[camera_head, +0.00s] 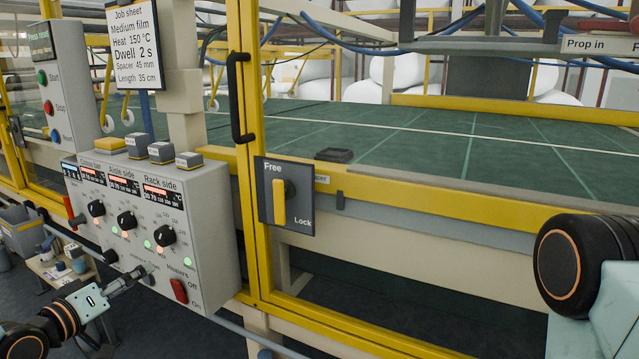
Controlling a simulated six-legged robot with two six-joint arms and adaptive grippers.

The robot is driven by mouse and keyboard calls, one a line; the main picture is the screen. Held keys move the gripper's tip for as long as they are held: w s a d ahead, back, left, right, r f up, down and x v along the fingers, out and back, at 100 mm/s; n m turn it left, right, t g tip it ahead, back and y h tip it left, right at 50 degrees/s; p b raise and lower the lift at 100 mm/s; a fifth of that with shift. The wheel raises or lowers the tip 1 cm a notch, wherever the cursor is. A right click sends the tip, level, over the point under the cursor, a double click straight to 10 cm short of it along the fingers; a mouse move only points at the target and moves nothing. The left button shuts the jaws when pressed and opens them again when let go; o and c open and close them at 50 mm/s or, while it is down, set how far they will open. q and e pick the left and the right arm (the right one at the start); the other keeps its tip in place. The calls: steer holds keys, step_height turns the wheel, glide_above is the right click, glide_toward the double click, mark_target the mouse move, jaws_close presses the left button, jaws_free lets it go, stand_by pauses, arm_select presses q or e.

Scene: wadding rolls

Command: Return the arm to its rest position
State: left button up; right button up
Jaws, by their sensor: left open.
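My left arm comes in from the lower left corner. Its gripper (143,274) is open and empty, in front of the lower part of the grey control box (212,222), close to its dials. Whether a fingertip touches the box I cannot tell. On my right side, only a dark round joint and pale links of my right arm show at the right edge. The right gripper is out of the picture.
A yellow frame with a black handle (238,98) and a Free/Lock switch (279,200) stands right of the control box. A job sheet (135,48) hangs above. A green table (440,150) lies behind a yellow rail (430,212). A small bench (50,268) stands lower left.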

arm_select(q)
steer(key=s+d+f+m+g+y, duration=0.1)
steer(key=s+d+f+g, duration=0.7)
steer(key=s+d+f, duration=0.7)
steer(key=s+d+f+m+g+y, duration=0.1)
steer(key=s+f+g, duration=0.3)
steer(key=s, duration=0.8)
steer(key=s+d+f+m+g+y, duration=0.1)
steer(key=s+d+f+m+g, duration=0.1)
steer(key=s+f, duration=0.4)
steer(key=s+d+g, duration=0.1)
steer(key=s+g, duration=0.1)
steer(key=s, duration=0.3)
steer(key=shift+s+f+m, duration=0.3)
steer(key=shift+s+f, duration=0.1)
steer(key=shift+a, duration=0.1)
